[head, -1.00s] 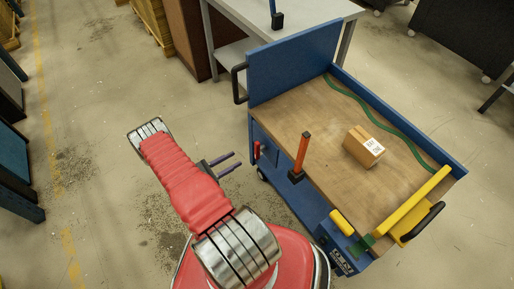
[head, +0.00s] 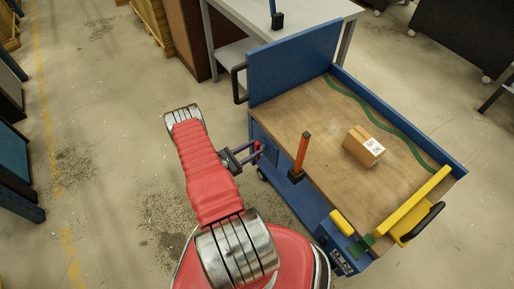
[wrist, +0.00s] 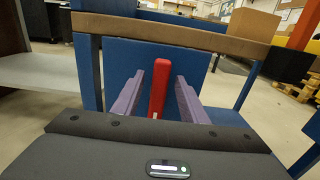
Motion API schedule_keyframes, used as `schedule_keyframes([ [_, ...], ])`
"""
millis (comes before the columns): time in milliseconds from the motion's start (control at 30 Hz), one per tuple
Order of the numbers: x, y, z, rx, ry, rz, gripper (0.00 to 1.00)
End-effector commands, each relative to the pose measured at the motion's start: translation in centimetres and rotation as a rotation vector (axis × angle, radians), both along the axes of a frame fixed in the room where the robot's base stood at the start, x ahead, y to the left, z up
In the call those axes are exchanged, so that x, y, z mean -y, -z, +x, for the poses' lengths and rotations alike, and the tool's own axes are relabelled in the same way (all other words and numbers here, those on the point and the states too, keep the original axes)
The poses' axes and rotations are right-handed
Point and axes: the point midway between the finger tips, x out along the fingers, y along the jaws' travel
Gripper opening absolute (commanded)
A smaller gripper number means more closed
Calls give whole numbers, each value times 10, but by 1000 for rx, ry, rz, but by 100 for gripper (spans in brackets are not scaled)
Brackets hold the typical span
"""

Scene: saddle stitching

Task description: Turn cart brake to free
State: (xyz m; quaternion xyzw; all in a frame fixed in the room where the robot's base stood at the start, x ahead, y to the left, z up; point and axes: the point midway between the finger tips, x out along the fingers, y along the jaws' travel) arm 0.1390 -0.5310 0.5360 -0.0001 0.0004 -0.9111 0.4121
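The blue cart (head: 330,63) with a wooden deck (head: 322,112) stands to the right of my arm. A red lever (wrist: 158,88) stands upright against its blue end panel in the wrist view. My gripper (head: 258,150) reaches the cart's near left side in the head view, where the fingers largely hide the lever. In the wrist view the two purple fingers of my gripper (wrist: 171,75) are open, one on each side of the lever.
An orange upright handle (head: 302,152) stands at the deck's near edge. A cardboard box (head: 363,146) sits on the deck; a yellow bar (head: 412,205) is at its right end. A grey table (head: 300,14) stands behind.

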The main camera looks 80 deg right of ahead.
Motion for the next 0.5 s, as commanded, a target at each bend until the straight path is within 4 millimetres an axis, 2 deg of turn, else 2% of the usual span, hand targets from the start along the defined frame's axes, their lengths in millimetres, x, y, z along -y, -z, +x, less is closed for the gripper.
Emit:
schedule_keyframes([
  [200,15,0,-13,1,1,-1,39],
  [500,17,0,-15,0,0,0,39],
])
